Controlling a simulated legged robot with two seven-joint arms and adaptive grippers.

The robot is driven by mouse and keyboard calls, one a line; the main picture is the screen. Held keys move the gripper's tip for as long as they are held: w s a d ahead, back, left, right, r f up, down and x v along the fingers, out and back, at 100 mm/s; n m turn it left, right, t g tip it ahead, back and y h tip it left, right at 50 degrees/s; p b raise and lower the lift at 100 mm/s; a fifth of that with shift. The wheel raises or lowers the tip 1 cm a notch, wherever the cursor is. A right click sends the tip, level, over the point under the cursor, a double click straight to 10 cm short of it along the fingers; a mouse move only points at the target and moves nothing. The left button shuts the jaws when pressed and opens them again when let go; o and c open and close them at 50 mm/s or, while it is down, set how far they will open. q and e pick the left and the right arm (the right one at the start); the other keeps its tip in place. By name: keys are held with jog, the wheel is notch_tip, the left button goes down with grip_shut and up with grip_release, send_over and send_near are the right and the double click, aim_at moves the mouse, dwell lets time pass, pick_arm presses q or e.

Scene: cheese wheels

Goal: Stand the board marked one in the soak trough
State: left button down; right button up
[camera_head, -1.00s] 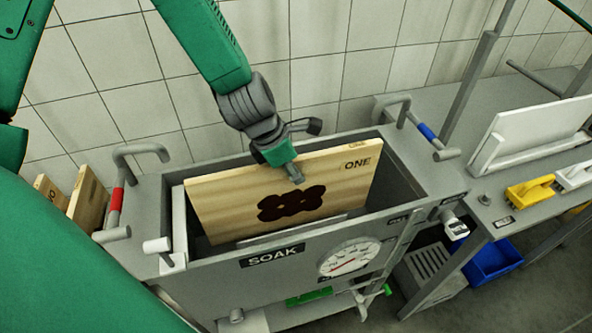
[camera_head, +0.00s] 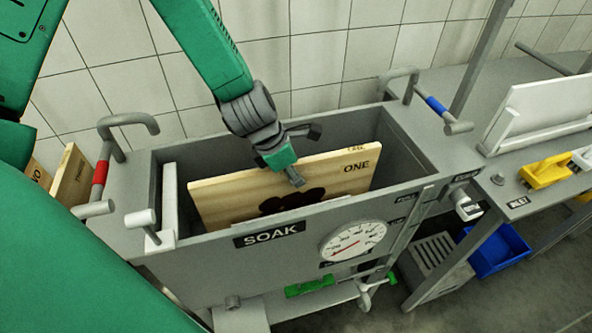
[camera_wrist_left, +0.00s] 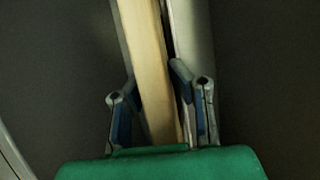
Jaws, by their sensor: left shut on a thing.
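The board marked ONE (camera_head: 335,172) is a pale wooden board with a dark printed mark. It stands upright inside the grey soak trough (camera_head: 270,241), its lower part hidden behind the front wall. My left gripper (camera_head: 290,174) is shut on the board's top edge. In the left wrist view the board (camera_wrist_left: 147,70) runs edge-on between the two fingers (camera_wrist_left: 160,110), with a light grey plate (camera_wrist_left: 190,40) close beside it. Whether the board touches the trough floor is hidden. My right gripper is not in view.
Boards marked TWO (camera_head: 38,173) and THREE (camera_head: 72,175) stand left of the trough. A gauge (camera_head: 353,241) and valves are on its front. Handles with red (camera_head: 101,172) and blue (camera_head: 437,105) bands rise at its ends. A bench at right holds yellow (camera_head: 545,170) and white brushes.

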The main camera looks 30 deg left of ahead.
aim_at(295, 188)
pick_arm(q)
jog(key=shift+f+b, duration=1.4)
jog(key=shift+f, duration=0.9)
jog(key=c, duration=1.4)
grip_release()
jog(key=shift+o, duration=0.2)
jog(key=v, duration=1.2)
